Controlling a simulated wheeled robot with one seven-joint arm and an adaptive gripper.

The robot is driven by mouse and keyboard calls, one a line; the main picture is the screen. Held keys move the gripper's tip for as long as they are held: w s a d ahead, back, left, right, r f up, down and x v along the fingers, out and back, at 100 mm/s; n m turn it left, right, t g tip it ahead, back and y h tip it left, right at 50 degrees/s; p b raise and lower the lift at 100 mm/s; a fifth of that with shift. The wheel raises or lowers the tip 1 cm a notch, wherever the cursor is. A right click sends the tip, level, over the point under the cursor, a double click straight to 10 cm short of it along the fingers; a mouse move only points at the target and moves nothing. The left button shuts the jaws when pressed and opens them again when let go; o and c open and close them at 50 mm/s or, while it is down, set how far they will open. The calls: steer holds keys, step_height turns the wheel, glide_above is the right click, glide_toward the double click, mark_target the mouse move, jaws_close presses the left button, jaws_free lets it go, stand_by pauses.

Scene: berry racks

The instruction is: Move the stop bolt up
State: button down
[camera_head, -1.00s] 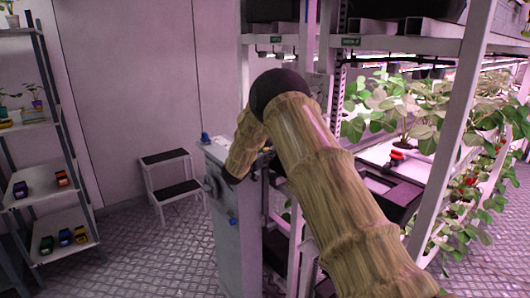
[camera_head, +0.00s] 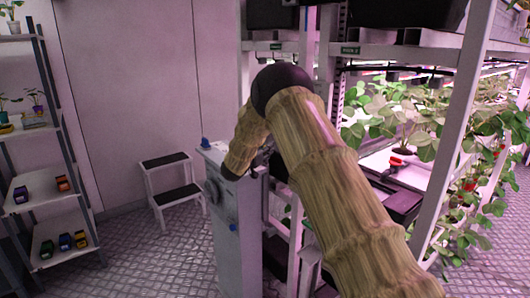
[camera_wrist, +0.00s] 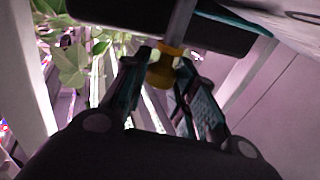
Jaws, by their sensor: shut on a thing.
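A yellow knob-like piece (camera_wrist: 165,69) sits on a grey rod (camera_wrist: 181,25) in the wrist view; I take it to be the stop bolt. My gripper (camera_wrist: 164,78) has its two dark, teal-sided fingers on either side of this yellow piece and is shut on it. The rod runs up from it past a dark block. In the head view my arm covers the gripper and the bolt, so neither can be made out there.
A grey cabinet-like post (camera_head: 232,225) stands left of my arm. A white step stool (camera_head: 175,185) and a shelf with toy-like cars (camera_head: 60,216) are farther left. The rack's white upright (camera_head: 455,140), leafy plants (camera_head: 400,110) and a red-handled object (camera_head: 402,153) are on the right.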

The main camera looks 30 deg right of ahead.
steer(key=shift+r, duration=0.25)
steer(key=c, duration=1.2)
jaws_free()
steer(key=shift+f, duration=0.1)
steer(key=v, duration=1.2)
